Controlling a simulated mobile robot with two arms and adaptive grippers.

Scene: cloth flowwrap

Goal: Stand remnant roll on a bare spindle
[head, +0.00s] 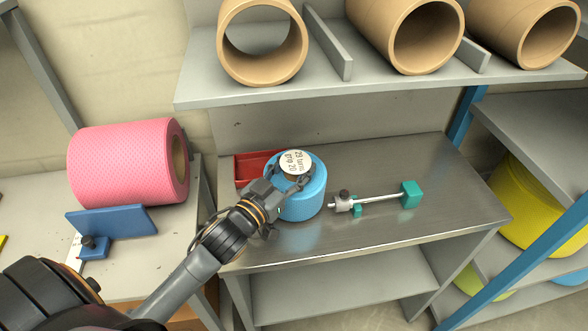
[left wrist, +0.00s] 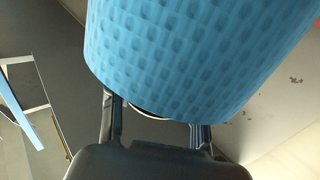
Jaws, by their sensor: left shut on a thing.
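A blue embossed roll (head: 304,203) stands upright on or just above the metal bench; I cannot tell whether it touches. A round white label (head: 296,163) with print sits at its top. My left gripper (head: 292,181) reaches in from the left and is shut on the roll near its top, fingers either side of the labelled end. In the left wrist view the blue roll (left wrist: 195,55) fills the upper middle, beyond the two fingers (left wrist: 157,128). No bare upright spindle can be made out. My right gripper is not in view.
A red tray (head: 250,170) lies behind the blue roll. A metal rod with teal blocks (head: 411,194) lies to its right on the bench (head: 440,160). A pink roll (head: 120,165) lies at left by a blue plate (head: 110,220). A shelf with brown tubes (head: 262,75) overhangs behind.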

